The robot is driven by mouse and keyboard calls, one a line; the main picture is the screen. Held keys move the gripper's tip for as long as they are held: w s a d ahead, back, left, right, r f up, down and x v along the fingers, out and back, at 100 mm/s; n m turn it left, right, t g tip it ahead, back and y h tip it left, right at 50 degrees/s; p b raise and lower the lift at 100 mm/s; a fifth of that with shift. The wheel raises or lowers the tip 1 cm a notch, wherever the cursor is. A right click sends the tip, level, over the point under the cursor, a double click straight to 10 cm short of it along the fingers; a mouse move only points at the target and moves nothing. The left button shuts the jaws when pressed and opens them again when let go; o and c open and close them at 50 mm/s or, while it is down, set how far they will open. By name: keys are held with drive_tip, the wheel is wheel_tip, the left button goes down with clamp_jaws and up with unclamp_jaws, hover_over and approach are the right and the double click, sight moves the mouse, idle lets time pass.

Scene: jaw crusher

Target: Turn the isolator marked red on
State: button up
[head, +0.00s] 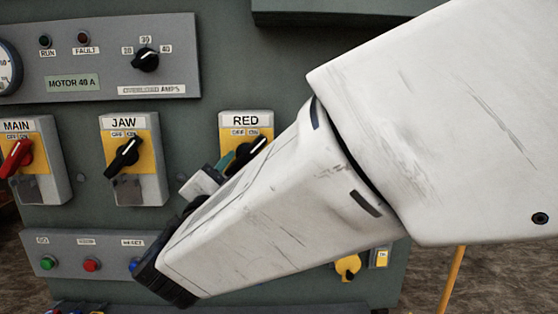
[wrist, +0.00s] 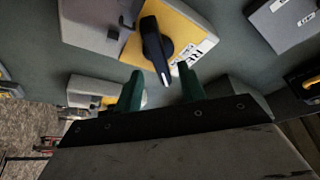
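The isolator marked RED (head: 246,121) is on the panel, right of JAW in the head view, partly hidden by my arm. It has a yellow plate and a black handle (head: 247,153) slanting up to the right, under a small OFF ON label. In the wrist view its yellow plate (wrist: 191,30) and black handle (wrist: 154,45) are close ahead, with the handle's pale-tipped end towards the fingers. My gripper (wrist: 161,82) has green fingers apart, nothing held. The handle's end appears in the space between the fingertips; I cannot tell whether they touch it.
The JAW isolator (head: 127,121) and the MAIN isolator (head: 17,126) with a red handle stand to the left. A motor panel (head: 110,55) with a dial is above. A button box (head: 67,238) is below. A small yellow switch (head: 347,268) is at the lower right.

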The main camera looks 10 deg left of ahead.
drive_tip(key=v, duration=0.3)
drive_tip(key=shift+w, duration=0.1)
